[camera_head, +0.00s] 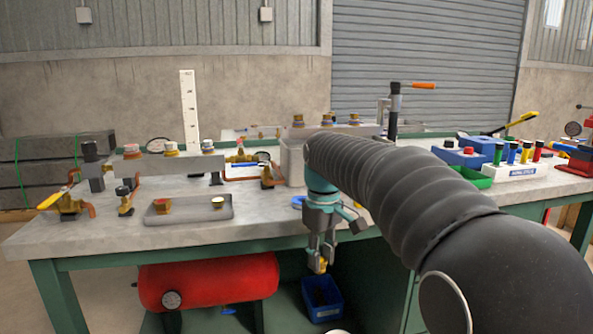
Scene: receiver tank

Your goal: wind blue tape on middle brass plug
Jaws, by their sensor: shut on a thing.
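My gripper (320,262) hangs in front of the bench's front edge, pointing down. It is shut on a small brass-coloured piece (321,267), probably a brass plug; only its lower end shows between the fingertips. A grey tray (188,212) lies on the bench to the left. A brass plug (162,205) stands at its left and a white-topped brass plug (218,202) at its right, with bare tray between them. A blue ring-shaped item (298,201), perhaps the blue tape, lies on the bench just left of my wrist and is partly hidden.
Behind the tray stands a grey manifold block (185,165) with brass fittings and valves. A red tank (208,282) and a blue bin (322,300) sit below the bench. Coloured markers in a white holder (515,170) stand right. My arm hides the bench's right-middle part.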

